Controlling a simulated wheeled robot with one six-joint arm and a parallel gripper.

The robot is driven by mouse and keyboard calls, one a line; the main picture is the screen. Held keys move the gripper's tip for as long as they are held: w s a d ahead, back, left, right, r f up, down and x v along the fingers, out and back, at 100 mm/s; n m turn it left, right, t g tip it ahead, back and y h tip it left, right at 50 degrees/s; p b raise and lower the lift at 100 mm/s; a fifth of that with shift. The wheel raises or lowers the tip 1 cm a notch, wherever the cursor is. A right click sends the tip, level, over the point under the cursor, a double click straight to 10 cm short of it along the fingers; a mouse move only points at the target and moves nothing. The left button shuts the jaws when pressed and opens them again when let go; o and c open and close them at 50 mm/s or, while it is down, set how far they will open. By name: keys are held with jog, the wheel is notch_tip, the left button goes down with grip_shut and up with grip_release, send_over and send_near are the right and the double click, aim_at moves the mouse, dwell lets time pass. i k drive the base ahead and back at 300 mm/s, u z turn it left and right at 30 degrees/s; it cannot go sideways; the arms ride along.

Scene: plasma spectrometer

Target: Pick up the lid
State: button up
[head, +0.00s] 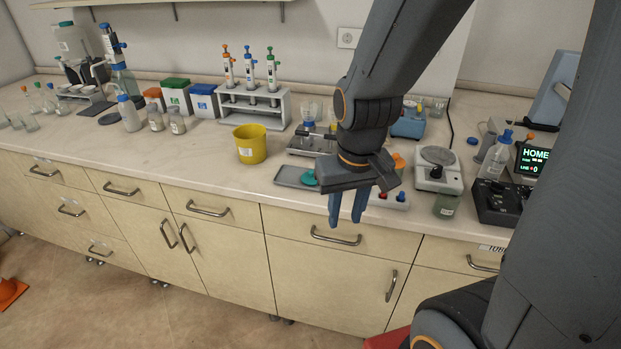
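My gripper (346,222) hangs in front of the counter's front edge, with its two blue fingers pointing down. A gap shows between the fingers and nothing is seen in it. A teal-green round piece (309,178), which may be the lid, lies on a shallow grey tray (290,174) just left of and behind my gripper. A small blue cap-like piece (472,141) lies on the counter farther right. I cannot tell for sure which one is the lid. My arm hides part of the counter behind the gripper.
A yellow bucket (250,146) stands left of the tray. A balance (438,170), a glass jar (445,205) and a dark device (498,203) stand to the right. A pipette rack (254,104) is behind. The counter's front left (150,160) is clear.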

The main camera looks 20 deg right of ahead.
aim_at(308, 179)
jog(key=k, duration=0.5)
jog(key=z, duration=0.7)
jog(key=i, duration=0.45)
jog(key=z, duration=0.3)
jog(key=k, duration=1)
jog(key=u, duration=1.05)
jog(key=i, duration=1.25)
jog(key=u, duration=0.1)
